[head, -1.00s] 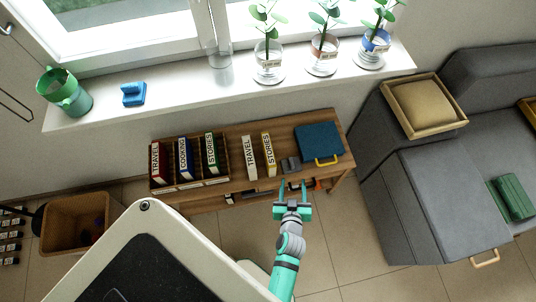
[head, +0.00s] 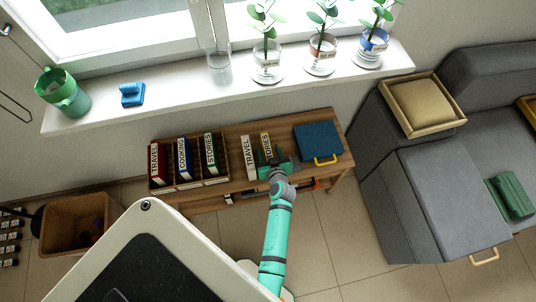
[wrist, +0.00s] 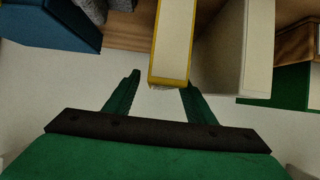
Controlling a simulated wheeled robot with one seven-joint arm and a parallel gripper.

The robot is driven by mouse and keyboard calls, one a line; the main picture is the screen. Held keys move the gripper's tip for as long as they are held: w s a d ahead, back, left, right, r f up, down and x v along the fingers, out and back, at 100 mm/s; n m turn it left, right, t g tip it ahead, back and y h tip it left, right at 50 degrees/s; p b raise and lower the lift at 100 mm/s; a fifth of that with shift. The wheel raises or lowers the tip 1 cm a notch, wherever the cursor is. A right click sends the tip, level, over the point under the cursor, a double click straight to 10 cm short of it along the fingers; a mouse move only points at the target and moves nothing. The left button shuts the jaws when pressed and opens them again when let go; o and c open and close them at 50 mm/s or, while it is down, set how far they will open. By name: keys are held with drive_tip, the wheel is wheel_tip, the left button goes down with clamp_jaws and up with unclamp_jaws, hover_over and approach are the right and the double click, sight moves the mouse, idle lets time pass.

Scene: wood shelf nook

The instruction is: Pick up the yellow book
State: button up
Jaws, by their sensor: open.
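The yellow book (head: 265,142), with a white spine label reading "STORIES", stands upright on the wooden shelf top, partly hidden by my gripper in the head view. In the wrist view the yellow book (wrist: 173,45) has a yellow edge around a pale face, and its near end lies between and just ahead of the fingertips. My gripper (head: 272,158) is open and empty at the book. In the wrist view its two green fingers (wrist: 160,80) are spread, one on each side of the book's end. I cannot tell whether either finger touches it.
A white "TRAVEL" book (head: 248,158) stands close on the left of the yellow book; it also shows in the wrist view (wrist: 232,50). A wooden holder (head: 224,176) with several books is further left. A blue case (head: 318,139) lies to the right.

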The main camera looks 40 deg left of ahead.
sight(266, 144)
drive_tip(key=x, duration=0.4)
drive_tip(key=shift+a+r, duration=0.2)
drive_tip(key=shift+w+a+f, duration=0.3)
drive_tip(key=shift+w+a, duration=0.05)
drive_tip(key=shift+w, duration=0.1)
drive_tip(key=c, duration=1)
drive_tip(key=shift+s+a, duration=0.1)
clamp_jaws()
